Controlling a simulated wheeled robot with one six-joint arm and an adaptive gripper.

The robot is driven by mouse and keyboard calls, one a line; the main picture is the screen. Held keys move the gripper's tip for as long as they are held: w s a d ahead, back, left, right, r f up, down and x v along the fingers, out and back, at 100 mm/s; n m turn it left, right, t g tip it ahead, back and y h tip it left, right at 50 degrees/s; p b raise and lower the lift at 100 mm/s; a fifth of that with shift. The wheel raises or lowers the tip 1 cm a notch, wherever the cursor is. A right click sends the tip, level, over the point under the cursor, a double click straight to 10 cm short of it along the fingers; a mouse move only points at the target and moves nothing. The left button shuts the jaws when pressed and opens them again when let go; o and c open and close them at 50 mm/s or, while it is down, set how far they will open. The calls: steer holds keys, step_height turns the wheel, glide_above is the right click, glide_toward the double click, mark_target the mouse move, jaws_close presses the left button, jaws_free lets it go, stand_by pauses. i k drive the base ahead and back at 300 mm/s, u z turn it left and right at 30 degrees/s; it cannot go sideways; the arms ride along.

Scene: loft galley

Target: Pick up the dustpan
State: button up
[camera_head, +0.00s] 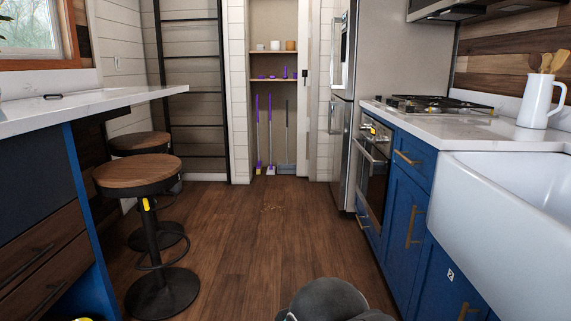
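A tall alcove at the far end of the galley holds several long-handled cleaning tools standing upright. One has a grey handle and a wide grey bottom resting on the floor, and may be the dustpan (286,168); it is too small to be sure. Two purple-handled tools, a left one (257,135) and a middle one (270,135), stand to its left. Small purple items (285,73) lie on the alcove's lower shelf; I cannot tell what they are. A dark rounded part of my arm shows at the bottom edge. My gripper is not visible, and the alcove is far ahead of me.
Two round stools, a near one (137,174) and a far one (140,140), stand left by the counter (80,108). Blue cabinets (402,185), an oven (372,165) and a white sink (510,205) line the right. The wooden floor (235,245) between is clear except for small crumbs (271,209).

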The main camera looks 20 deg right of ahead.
mark_target(283, 169)
steer(key=z, duration=0.1)
steer(key=i, duration=0.75)
steer(key=z, duration=0.5)
steer(key=i, duration=1.9)
steer(key=z, duration=0.35)
steer(key=i, duration=3.75)
steer(key=u, duration=0.4)
steer(key=i, duration=1.45)
steer(key=u, duration=0.25)
